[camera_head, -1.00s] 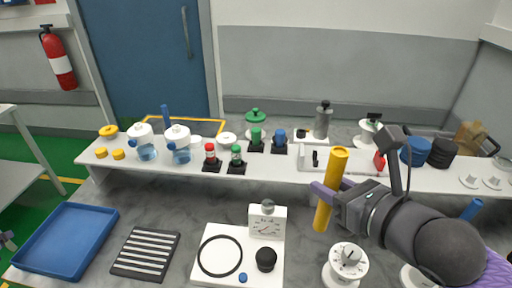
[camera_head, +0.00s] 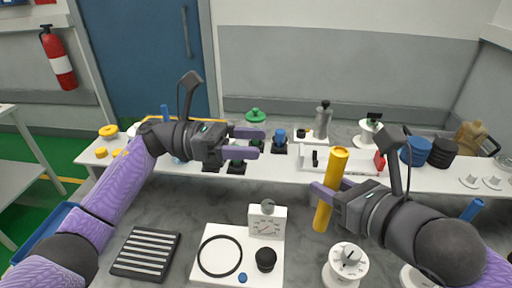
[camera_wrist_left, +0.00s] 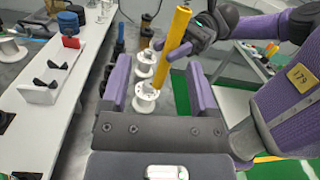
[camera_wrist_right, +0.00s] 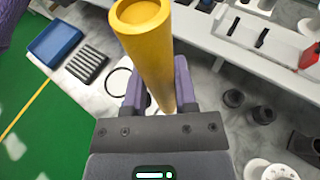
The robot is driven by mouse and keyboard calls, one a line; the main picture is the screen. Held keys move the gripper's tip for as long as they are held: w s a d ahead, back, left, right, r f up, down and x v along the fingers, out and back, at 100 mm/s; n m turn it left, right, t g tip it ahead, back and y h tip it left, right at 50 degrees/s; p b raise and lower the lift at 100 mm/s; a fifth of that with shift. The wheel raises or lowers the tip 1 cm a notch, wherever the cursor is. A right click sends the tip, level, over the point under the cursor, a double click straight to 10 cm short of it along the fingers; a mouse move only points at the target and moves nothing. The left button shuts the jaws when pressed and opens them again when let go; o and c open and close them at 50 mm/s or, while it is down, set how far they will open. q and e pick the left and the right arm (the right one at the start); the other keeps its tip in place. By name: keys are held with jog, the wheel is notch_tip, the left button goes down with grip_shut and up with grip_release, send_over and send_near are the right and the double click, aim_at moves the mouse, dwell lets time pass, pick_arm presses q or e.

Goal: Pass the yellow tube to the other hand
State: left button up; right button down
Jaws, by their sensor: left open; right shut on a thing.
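The yellow tube (camera_head: 329,190) stands nearly upright in the air, tilted slightly, in the head view. My right gripper (camera_head: 325,196) is shut on it around its middle; the right wrist view shows the yellow tube (camera_wrist_right: 150,50) between the purple fingers (camera_wrist_right: 158,85). My left gripper (camera_head: 250,143) is open and empty, left of the tube and apart from it, with its fingers pointing right. In the left wrist view the yellow tube (camera_wrist_left: 174,50) shows beyond the open left fingers (camera_wrist_left: 160,85).
A white panel with a gauge and black ring (camera_head: 208,274) lies on the grey worktop below. A slotted dark rack (camera_head: 146,253) and a blue tray (camera_head: 45,232) are at left. Bottles and a grey cylinder (camera_head: 322,121) stand on the white shelf behind. The air between the grippers is clear.

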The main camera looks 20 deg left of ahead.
aim_at(338, 165)
pick_arm(q)
jog(key=d+m+g, duration=0.1)
jog(key=d, duration=0.3)
jog(key=s+d+m, duration=0.1)
jog(key=d, duration=0.4)
jog(key=s+d+m+g, duration=0.1)
jog(key=d, duration=0.3)
jog(key=shift+s+d+r+g+y, duration=0.1)
jog(key=shift+s+d+g+y, duration=0.05)
jog(key=shift+d+g+y, duration=0.2)
